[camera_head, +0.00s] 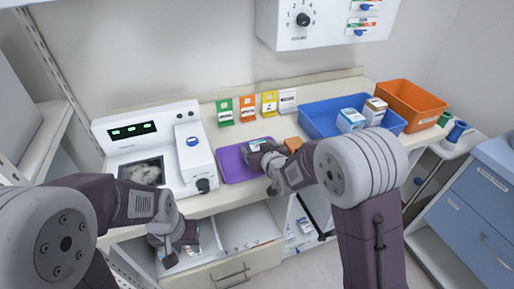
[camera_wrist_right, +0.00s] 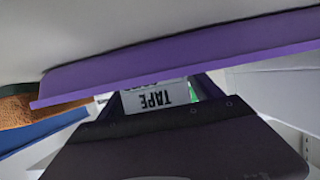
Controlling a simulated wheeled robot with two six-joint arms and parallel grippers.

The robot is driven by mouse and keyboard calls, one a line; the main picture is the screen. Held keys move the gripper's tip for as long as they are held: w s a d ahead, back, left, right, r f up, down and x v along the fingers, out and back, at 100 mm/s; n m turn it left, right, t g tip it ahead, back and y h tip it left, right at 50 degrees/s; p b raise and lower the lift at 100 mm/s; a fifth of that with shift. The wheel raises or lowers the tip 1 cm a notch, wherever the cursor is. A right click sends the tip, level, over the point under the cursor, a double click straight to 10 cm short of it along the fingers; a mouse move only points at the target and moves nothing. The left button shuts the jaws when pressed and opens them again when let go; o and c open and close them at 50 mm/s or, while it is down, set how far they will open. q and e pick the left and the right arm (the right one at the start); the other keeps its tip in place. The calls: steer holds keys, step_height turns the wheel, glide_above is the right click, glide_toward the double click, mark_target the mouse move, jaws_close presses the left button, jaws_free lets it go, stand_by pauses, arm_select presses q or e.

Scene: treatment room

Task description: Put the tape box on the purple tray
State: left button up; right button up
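The purple tray (camera_head: 230,168) lies on the counter, right of the white machine. My right gripper (camera_head: 266,154) is over the tray's right side. The tape box (camera_head: 262,142) shows only in part there, as a pale top with some green. In the right wrist view the box (camera_wrist_right: 158,97) shows its TAPE label upside down, between the fingers of my gripper (camera_wrist_right: 160,105), which looks shut on it. The tray's purple rim (camera_wrist_right: 180,60) runs close by the box. Whether the box touches the tray is hidden. My left gripper (camera_head: 176,253) is low at the open drawer, its fingers unclear.
The open drawer (camera_head: 236,262) juts out below the counter. A blue bin (camera_head: 318,118) with boxes and an orange bin (camera_head: 412,103) stand to the right. An orange item (camera_head: 293,144) sits by my right gripper. Several coloured packets (camera_head: 247,108) stand behind the tray.

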steer(key=shift+s+r, duration=0.2)
steer(key=shift+r, duration=0.15)
steer(key=v, duration=0.7)
steer(key=shift+s+d+r+p, duration=0.15)
steer(key=shift+s+r+p, duration=0.1)
steer(key=shift+p, duration=0.15)
steer(key=shift+f+b+v, duration=0.2)
steer(key=shift+b+v, duration=0.6)
steer(key=shift+v, duration=0.3)
steer(key=shift+b+v, duration=0.4)
steer(key=shift+v, duration=0.55)
